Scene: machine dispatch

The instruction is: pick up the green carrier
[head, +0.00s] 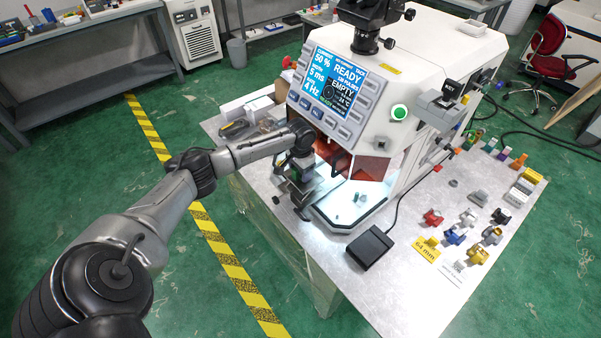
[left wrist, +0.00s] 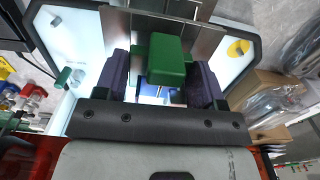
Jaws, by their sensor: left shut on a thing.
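The green carrier (left wrist: 168,58) shows in the left wrist view as a green block with a thin metal pin below it. It sits between the two dark purple finger pads of my left gripper, which is shut on it. In the head view my left gripper (head: 300,186) is at the left front of the white machine (head: 375,85), beside its lit work bay. The carrier is hard to make out there, mostly hidden by the gripper and wrist. My right gripper is in neither view.
The lit bay plate (head: 345,215) holds small green and grey parts. A black foot pedal (head: 370,247) lies in front of it on the table. Several coloured parts stand at the right, with a yellow 64 mm label (head: 427,249). Cardboard boxes (left wrist: 270,92) are close by.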

